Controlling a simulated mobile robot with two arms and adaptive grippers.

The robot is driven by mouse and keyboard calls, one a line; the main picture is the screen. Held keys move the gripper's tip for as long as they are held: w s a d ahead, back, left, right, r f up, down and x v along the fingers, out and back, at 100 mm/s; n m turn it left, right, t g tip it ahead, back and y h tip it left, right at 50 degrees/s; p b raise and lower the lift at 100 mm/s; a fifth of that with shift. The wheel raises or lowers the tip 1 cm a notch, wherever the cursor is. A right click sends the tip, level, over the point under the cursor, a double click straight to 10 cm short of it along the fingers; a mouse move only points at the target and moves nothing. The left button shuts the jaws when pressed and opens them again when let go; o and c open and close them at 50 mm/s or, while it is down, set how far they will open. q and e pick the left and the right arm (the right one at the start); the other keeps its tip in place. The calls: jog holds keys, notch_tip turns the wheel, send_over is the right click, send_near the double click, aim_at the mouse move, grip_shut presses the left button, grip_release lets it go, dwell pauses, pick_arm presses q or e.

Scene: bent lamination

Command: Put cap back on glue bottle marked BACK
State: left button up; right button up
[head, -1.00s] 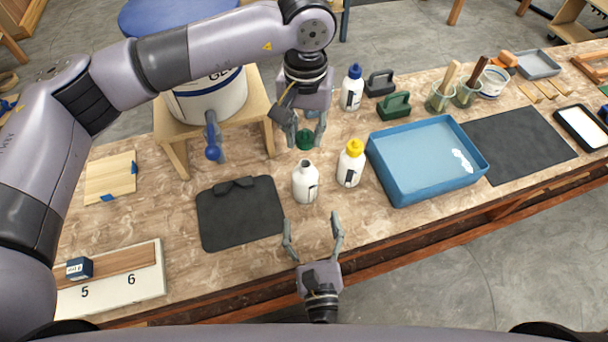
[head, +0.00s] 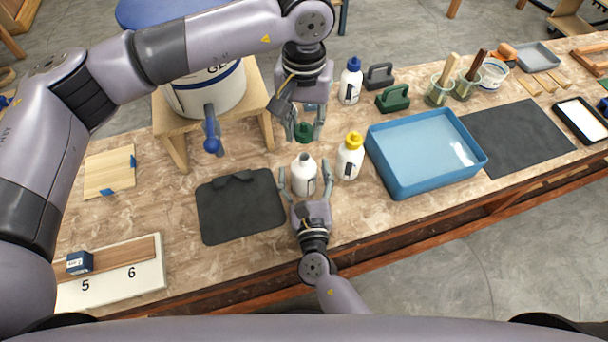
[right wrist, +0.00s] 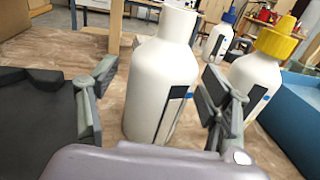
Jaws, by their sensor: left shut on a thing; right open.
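The uncapped white glue bottle (head: 304,176) stands upright on the table and is large in the right wrist view (right wrist: 163,85). Its dark label faces right; I cannot read any mark on it. My right gripper (head: 304,180) is open with a finger on each side of this bottle; in the right wrist view (right wrist: 158,95) gaps show beside it. My left gripper (head: 305,137) points down, shut on a green cap (head: 304,129), just behind and above the bottle's open neck.
A yellow-capped bottle (head: 350,157) stands close to the right, and a blue-capped bottle (head: 351,82) farther back. A blue tray (head: 385,178) lies right of them. A black mat (head: 238,215) lies left. A big glue bucket (head: 205,97) sits on a wooden stand (head: 178,150).

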jog(key=shift+w, duration=0.25)
jog(key=shift+c, duration=0.2)
grip_shut()
dwell(0.7)
